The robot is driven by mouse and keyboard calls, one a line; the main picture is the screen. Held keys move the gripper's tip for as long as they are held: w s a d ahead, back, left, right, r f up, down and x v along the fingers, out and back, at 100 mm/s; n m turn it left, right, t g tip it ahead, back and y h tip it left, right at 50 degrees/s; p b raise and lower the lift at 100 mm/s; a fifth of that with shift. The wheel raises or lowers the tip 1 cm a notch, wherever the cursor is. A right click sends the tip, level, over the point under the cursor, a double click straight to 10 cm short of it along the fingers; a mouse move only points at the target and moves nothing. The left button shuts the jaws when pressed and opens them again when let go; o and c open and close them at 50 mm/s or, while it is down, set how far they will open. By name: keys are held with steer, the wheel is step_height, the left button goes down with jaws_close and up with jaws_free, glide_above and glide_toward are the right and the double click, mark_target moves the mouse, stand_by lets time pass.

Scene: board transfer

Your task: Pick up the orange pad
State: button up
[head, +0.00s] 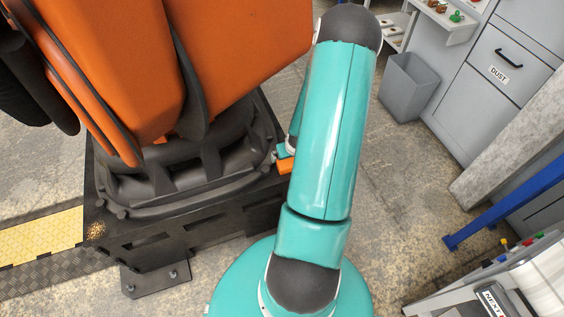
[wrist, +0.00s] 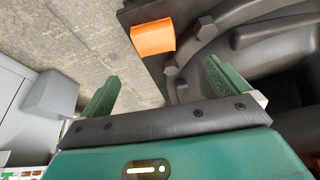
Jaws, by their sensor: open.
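The orange pad (wrist: 153,38) shows in the wrist view as a small orange block on the corner of the dark robot base, beyond my fingers and between their lines. In the head view a part of the orange pad (head: 285,166) shows at the edge of the black base, partly hidden behind my teal arm. My gripper (wrist: 160,85) is open and empty, its two green fingers spread wide and apart from the pad. In the head view my gripper is mostly hidden behind my arm.
A large orange industrial robot (head: 235,50) stands on a black base (head: 190,225) at left. A grey bin (head: 408,88) and a grey cabinet (head: 505,65) marked DUST stand at right. A blue bar (head: 505,205) juts in at right. Bare floor lies between.

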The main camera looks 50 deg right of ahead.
glide_above(288, 163)
steer(key=s+a, duration=0.2)
step_height(288, 163, down, 8)
steer(key=shift+w+d, duration=0.1)
steer(key=shift+w, duration=0.05)
steer(key=x, duration=0.5)
steer(key=shift+d, duration=0.25)
steer(key=c, duration=0.9)
